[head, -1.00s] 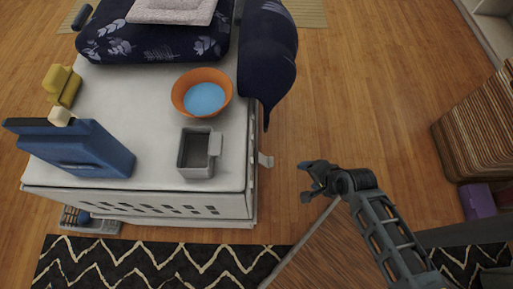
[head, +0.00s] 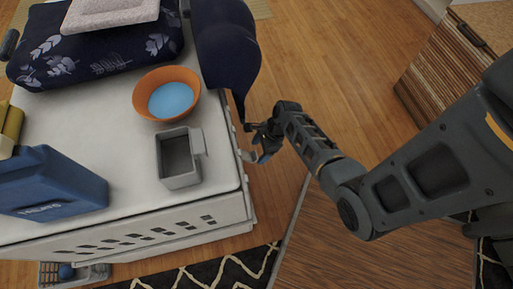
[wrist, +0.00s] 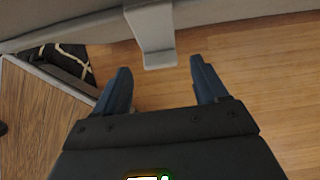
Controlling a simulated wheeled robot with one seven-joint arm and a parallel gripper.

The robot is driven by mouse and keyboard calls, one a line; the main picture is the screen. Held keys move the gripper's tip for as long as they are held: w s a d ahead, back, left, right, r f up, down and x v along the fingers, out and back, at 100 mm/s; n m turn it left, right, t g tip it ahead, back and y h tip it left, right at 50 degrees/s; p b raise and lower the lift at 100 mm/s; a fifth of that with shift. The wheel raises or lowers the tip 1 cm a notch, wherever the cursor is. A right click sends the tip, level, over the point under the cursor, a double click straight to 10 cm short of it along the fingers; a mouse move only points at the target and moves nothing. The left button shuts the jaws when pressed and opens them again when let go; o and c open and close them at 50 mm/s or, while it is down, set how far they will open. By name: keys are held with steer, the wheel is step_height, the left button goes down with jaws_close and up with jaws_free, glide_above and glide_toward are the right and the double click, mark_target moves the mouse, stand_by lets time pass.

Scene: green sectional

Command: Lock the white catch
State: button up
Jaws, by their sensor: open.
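The white catch (wrist: 153,32) shows in the wrist view as a pale tab hanging off the edge of the white crate (head: 228,205). In the head view the catch (head: 246,156) sticks out from the crate's right side, partly hidden by my gripper. My gripper (head: 258,150) is open beside the crate's right side. In the wrist view its two blue fingers (wrist: 158,82) stand apart, one on each side of the catch's lower end. The catch's tip lies just ahead of the gap between them. I cannot tell whether either finger touches it.
On the crate top stand a grey square container (head: 180,160), an orange bowl (head: 166,93) with blue contents, and a blue box (head: 50,183). A dark cloth (head: 226,45) hangs over the right edge, close above my gripper. A brown wooden surface (head: 375,262) lies below my arm.

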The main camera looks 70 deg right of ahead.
mark_target(249, 155)
steer(key=shift+b+x, duration=0.35)
steer(key=shift+x, duration=1)
steer(key=shift+c, duration=0.3)
jaws_close()
